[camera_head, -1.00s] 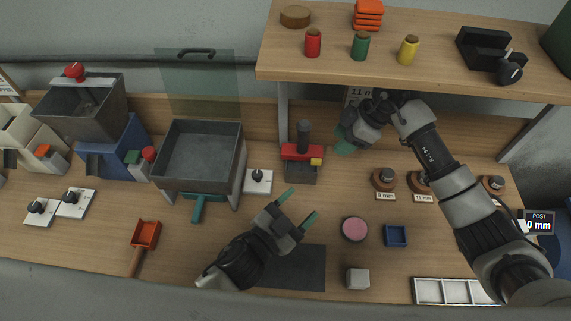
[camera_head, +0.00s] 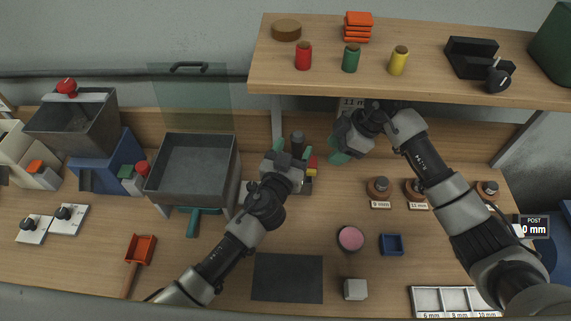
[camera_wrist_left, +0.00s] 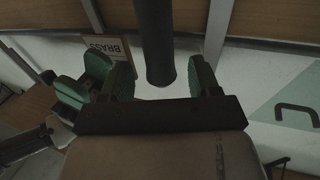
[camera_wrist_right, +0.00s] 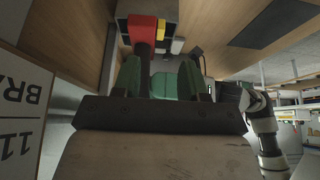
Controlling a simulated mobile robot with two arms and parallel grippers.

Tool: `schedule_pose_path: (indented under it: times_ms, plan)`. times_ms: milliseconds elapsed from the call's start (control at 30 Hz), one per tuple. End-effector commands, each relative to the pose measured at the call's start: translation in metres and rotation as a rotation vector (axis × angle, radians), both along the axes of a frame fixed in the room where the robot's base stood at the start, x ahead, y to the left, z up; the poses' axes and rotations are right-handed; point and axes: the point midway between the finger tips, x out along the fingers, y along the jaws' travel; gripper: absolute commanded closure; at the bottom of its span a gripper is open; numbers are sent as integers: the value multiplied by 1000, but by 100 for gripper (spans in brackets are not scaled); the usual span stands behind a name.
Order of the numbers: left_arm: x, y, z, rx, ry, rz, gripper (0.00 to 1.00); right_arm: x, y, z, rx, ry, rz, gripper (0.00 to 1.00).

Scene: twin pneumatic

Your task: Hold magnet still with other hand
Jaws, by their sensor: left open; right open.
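The magnet seems to be the red block with a black post (camera_head: 297,137) and a yellow tab, under the shelf edge; my left gripper hides much of it. My left gripper (camera_head: 292,150) is open at the post. In the left wrist view the post (camera_wrist_left: 156,45) stands between its green fingers (camera_wrist_left: 162,80), with gaps visible on both sides. My right gripper (camera_head: 342,152) is open just right of the magnet. In the right wrist view the red part (camera_wrist_right: 142,27) and yellow tab (camera_wrist_right: 161,29) lie beyond its fingers (camera_wrist_right: 160,78).
A grey bin (camera_head: 193,165) stands close to the left of the left gripper. The wooden shelf (camera_head: 400,82) overhangs behind. A pink-topped round piece (camera_head: 350,238), blue tray (camera_head: 391,244) and grey cube (camera_head: 355,289) lie in front. The dark mat (camera_head: 288,278) is bare.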

Motion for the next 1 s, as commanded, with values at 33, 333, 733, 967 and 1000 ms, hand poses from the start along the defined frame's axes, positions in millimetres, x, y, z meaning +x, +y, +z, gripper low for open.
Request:
schedule_pose_path:
  times_ms: [33,333,733,967,1000]
  plan:
    - [7,-2,0,1,-1,0,38,0,0,0,0,0,0,57]
    - [25,-8,0,0,0,0,38,0,0,0,0,0,0,57]
    - [25,-8,0,0,1,0,64,0,0,0,0,0,0,57]
    - [25,-8,0,0,1,0,99,0,0,0,0,0,0,57]
    - [25,-8,0,0,1,0,100,0,0,0,0,0,0,57]
